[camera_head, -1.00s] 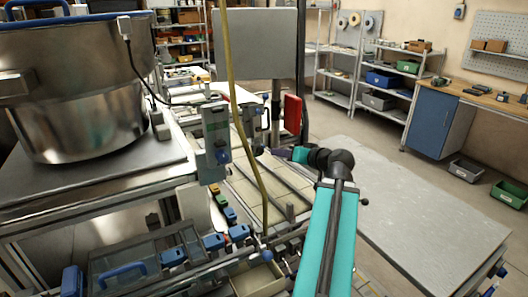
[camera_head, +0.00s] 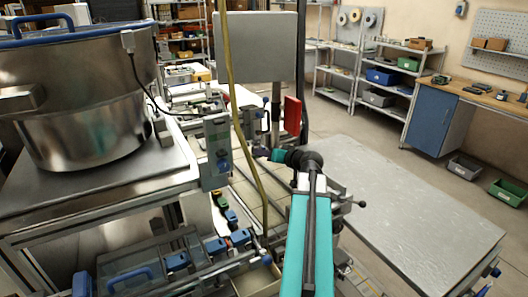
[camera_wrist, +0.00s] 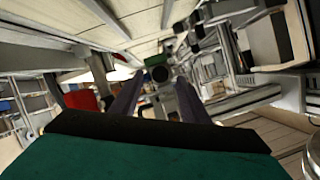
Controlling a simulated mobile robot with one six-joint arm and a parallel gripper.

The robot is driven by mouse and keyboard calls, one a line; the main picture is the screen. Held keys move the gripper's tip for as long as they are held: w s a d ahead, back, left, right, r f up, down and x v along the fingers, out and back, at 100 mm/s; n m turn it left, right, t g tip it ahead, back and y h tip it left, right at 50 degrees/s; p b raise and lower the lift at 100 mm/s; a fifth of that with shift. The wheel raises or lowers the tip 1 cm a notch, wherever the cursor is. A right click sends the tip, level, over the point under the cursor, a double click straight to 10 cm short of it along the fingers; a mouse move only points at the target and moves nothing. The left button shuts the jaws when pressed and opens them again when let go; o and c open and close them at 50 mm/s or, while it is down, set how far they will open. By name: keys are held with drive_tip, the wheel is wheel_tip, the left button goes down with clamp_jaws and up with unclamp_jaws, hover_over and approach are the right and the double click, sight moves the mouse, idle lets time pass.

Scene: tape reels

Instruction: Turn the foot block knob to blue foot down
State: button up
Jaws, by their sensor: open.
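My gripper (camera_head: 259,152) reaches left over the machine frame, beside the grey control box, in the head view. In the wrist view its two dark fingers (camera_wrist: 160,82) stand apart, open. A dark round knob-like part (camera_wrist: 160,73) shows between the fingertips, with a small green block (camera_wrist: 157,61) just behind it. I cannot tell whether the fingers touch it, or surely that it is the foot block knob. In the head view that spot is small and partly hidden by my gripper. No blue foot can be made out there.
A grey control box (camera_head: 217,146) with a blue knob stands left of my gripper, and a yellow hose (camera_head: 236,110) hangs between them. A large steel bowl (camera_head: 85,100) is at left. A red panel (camera_head: 292,115) stands behind. The grey tabletop (camera_head: 410,200) at right is clear.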

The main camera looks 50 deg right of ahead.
drive_tip(key=shift+p+x, duration=0.3)
drive_tip(key=shift+x, duration=1)
drive_tip(key=shift+c, duration=0.3)
clamp_jaws()
